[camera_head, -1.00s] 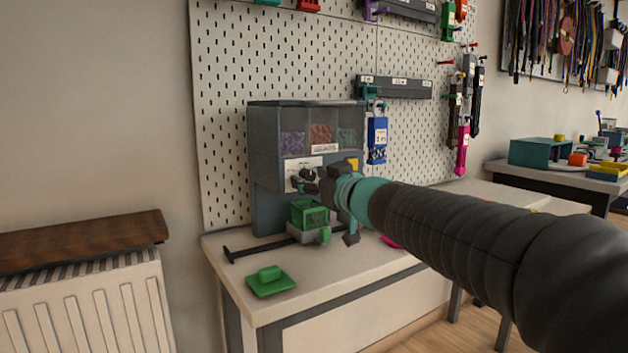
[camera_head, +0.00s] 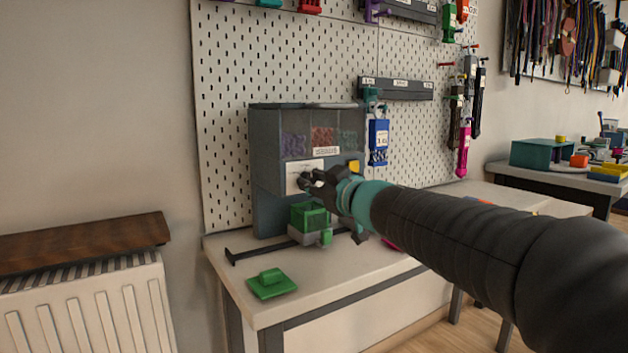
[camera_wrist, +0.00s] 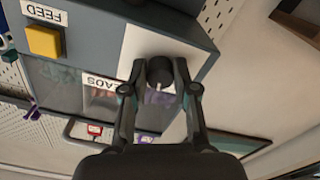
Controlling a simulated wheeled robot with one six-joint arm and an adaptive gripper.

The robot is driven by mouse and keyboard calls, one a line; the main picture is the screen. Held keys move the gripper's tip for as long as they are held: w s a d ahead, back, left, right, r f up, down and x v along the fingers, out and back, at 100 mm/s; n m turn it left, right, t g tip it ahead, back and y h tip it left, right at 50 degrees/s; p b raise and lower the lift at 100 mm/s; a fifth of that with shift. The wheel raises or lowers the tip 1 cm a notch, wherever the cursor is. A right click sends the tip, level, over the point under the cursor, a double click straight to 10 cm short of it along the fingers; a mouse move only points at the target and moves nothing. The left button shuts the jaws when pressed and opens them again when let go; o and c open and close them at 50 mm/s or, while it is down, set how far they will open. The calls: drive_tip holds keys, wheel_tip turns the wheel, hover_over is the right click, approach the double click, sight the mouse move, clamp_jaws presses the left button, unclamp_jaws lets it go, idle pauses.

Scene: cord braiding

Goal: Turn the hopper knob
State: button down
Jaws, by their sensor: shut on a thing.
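The grey hopper (camera_head: 266,170) stands at the back of the bench against the pegboard, with several bead-like fillings behind its clear front. Its dark round knob (camera_wrist: 160,72) sits on a white plate (camera_wrist: 150,42) on the hopper's front. In the wrist view, my gripper (camera_wrist: 160,84) has a finger on each side of the knob and is shut on it. In the head view, my gripper (camera_head: 312,180) reaches the white plate from the right and largely hides the knob.
A yellow FEED button (camera_wrist: 44,41) is beside the plate. A green box (camera_head: 308,216) stands below my gripper, and a green lid (camera_head: 271,284) lies at the bench's front left. A dark rod (camera_head: 258,249) lies on the bench. The pegboard (camera_head: 228,110) rises behind.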

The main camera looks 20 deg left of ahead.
drive_tip(key=n, duration=0.4)
drive_tip(key=shift+n, duration=0.3)
drive_tip(key=shift+r+n, duration=0.1)
drive_tip(key=shift+n, duration=2.5)
drive_tip(key=c, duration=0.9)
unclamp_jaws()
drive_tip(key=shift+d, duration=0.15)
drive_tip(key=v, duration=1.1)
drive_tip(key=shift+s+d, duration=0.25)
drive_tip(key=shift+s, duration=0.1)
